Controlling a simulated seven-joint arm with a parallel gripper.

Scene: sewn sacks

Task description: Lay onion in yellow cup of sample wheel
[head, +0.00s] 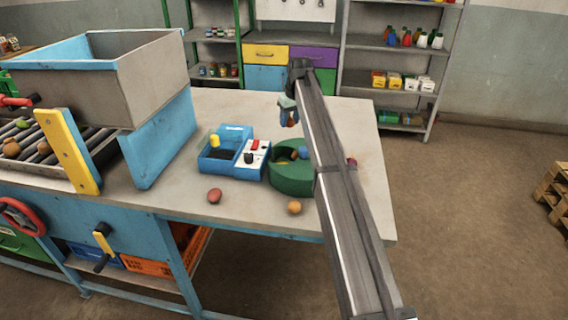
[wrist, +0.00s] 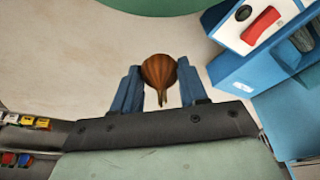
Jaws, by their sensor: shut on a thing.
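My gripper (head: 288,108) is shut on the onion and holds it above the rear part of the table. In the wrist view the brown, striped onion (wrist: 160,70) sits between the two blue fingers, its thin tip toward the palm. In the head view only a small brown bit of the onion (head: 291,119) shows. The green round sample wheel (head: 293,183) stands on the table, in front of my gripper and partly behind my arm. A yellow-orange patch and a blue patch show inside it; its cups are not clear. The wheel's green edge (wrist: 155,4) shows in the wrist view.
A blue box with a red switch (head: 252,158) stands just left of the wheel. A red round item (head: 214,195) and an orange one (head: 294,207) lie near the front edge. A grey bin (head: 150,85) stands at the left. The back of the table is clear.

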